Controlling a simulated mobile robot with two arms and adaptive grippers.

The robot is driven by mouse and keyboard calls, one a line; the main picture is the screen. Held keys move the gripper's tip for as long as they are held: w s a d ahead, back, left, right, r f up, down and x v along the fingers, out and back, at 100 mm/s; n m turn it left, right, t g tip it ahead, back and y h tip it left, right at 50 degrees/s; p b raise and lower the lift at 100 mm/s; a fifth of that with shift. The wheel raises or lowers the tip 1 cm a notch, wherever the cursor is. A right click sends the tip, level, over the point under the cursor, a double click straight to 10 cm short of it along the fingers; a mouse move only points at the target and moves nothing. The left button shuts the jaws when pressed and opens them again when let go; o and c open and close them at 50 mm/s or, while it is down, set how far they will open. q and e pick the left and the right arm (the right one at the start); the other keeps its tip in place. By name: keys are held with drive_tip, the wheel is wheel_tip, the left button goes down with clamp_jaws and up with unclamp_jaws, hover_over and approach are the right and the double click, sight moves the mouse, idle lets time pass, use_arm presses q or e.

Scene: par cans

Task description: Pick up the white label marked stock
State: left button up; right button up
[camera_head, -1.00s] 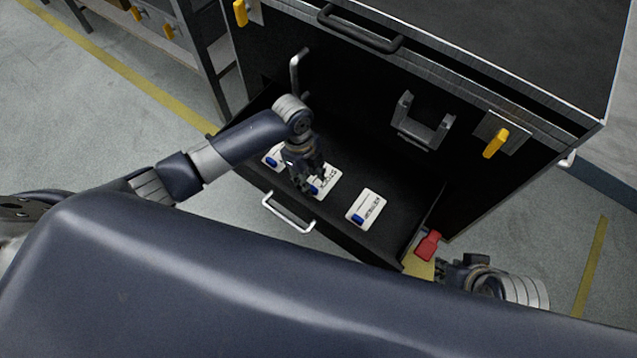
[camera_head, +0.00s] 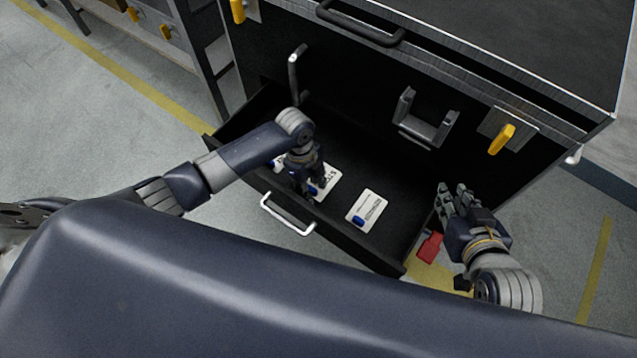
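The white label marked stock (camera_head: 328,180) lies in the open black drawer (camera_head: 400,222), with dark lettering and a blue part at its lower left. My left gripper (camera_head: 310,193) points down over its left part and hides some of it. I cannot tell whether the fingers touch or grip it. A second white label (camera_head: 367,208) with a blue part lies to its right, apart from it. Another white label (camera_head: 280,162) is mostly hidden behind my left gripper. My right gripper (camera_head: 455,192) is raised beside the drawer's right side, fingers spread and empty.
The drawer has a silver front handle (camera_head: 287,215). A red object (camera_head: 429,246) is by the drawer's right front corner. The black cabinet (camera_head: 370,90) rises behind, with a handle, a bracket (camera_head: 425,120) and a yellow latch (camera_head: 502,139). Drawer floor around the right label is clear.

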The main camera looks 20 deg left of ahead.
use_arm(q)
clamp_jaws()
drive_tip(key=shift+r, duration=0.15)
